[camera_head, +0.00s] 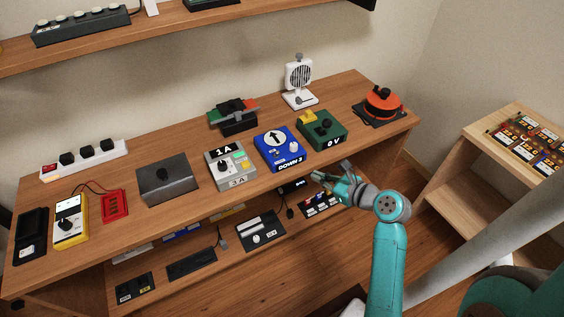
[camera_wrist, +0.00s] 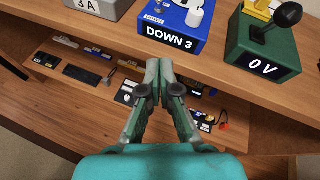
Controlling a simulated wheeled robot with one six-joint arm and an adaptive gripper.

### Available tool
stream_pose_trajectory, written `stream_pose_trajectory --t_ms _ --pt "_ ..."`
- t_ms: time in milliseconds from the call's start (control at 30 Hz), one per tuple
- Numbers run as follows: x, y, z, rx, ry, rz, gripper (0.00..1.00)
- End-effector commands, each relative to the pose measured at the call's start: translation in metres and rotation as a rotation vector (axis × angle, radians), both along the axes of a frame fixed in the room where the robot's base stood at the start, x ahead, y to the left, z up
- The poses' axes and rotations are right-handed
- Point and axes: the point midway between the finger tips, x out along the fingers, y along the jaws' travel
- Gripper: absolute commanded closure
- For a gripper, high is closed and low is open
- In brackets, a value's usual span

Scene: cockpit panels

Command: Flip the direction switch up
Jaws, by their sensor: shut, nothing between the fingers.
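A blue box (camera_head: 280,149) with a round white arrow dial and the label "DOWN 3" stands near the table's front edge. In the wrist view the blue box (camera_wrist: 172,30) is at the top centre, cut off by the frame edge, with a white knob (camera_wrist: 195,16) on it. Which part is the direction switch's lever is hard to make out in the head view. My gripper (camera_head: 318,176) is in front of the table, to the right of and below the blue box, apart from it. In the wrist view my gripper (camera_wrist: 158,62) has its fingers together and empty.
A green box (camera_head: 322,131) marked "0 V" with a black lever stands right of the blue box. A grey box (camera_head: 231,165) marked "1A" and "3A" stands left. A lower shelf (camera_head: 200,275) holds several panels beneath the wooden table (camera_head: 125,204).

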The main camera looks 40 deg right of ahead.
Motion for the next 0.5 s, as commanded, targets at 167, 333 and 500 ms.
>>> stream_pose_trajectory --t_ms 167,333,500 --pt "0.0002 -0.001 0.0011 0.006 -0.002 -0.001 1.0" --pt "0.0004 -0.0008 0.0009 0.005 -0.002 -0.001 1.0" --pt "0.0083 -0.0005 -0.002 0.004 -0.001 0.001 1.0"
